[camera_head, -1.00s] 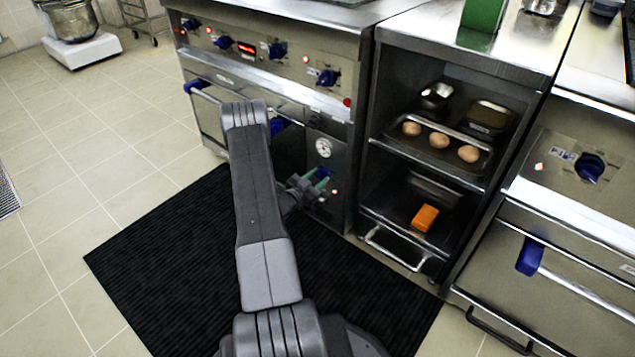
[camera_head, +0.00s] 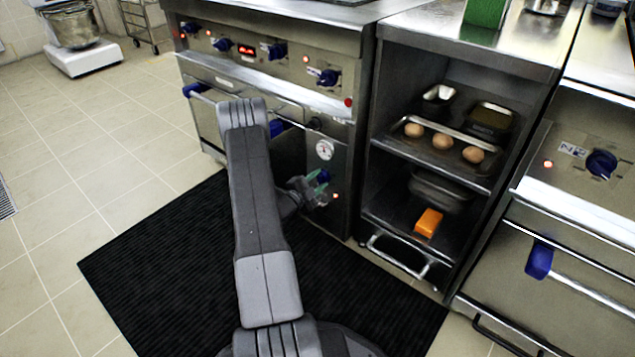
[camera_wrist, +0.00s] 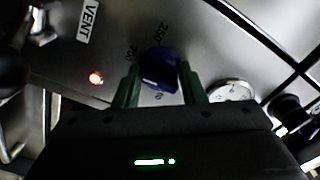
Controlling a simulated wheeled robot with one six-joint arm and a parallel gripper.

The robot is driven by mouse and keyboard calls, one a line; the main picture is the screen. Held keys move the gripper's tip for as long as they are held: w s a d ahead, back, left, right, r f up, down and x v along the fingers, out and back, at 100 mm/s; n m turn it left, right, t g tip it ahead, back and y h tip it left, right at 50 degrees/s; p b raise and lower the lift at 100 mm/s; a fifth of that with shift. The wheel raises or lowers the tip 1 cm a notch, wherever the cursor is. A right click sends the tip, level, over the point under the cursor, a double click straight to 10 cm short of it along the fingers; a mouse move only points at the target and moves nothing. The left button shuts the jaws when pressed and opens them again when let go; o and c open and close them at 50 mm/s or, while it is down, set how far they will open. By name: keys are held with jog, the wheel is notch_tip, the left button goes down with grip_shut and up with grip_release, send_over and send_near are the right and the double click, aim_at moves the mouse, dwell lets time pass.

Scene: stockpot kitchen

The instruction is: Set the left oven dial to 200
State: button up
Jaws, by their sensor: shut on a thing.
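The blue oven dial (camera_wrist: 158,68) sits on the metal panel in the wrist view, with 250 printed above it, what looks like 200 at its upper left and a 0 below. A pale mark shows low on the dial, but its exact reading is unclear. My gripper (camera_wrist: 160,72) has its two green fingers on either side of the dial, shut on it. In the head view the dial (camera_head: 324,175) shows low on the oven front below a round gauge (camera_head: 324,150), partly hidden by my gripper (camera_head: 318,182).
A red lamp (camera_wrist: 96,78) and a VENT label (camera_wrist: 88,20) are left of the dial. An open shelf unit with a tray of round brown items (camera_head: 443,141) and an orange block (camera_head: 428,222) stands right of the oven. Another blue dial (camera_head: 602,164) is at far right. A black mat (camera_head: 150,270) covers the floor.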

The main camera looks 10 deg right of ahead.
jog(key=shift+m, duration=0.3)
jog(key=o, duration=1)
jog(key=p+v, duration=0.4)
jog(key=v, duration=0.9)
jog(key=shift+s+a, duration=0.25)
jog(key=shift+a, duration=0.05)
jog(key=shift+d, duration=0.1)
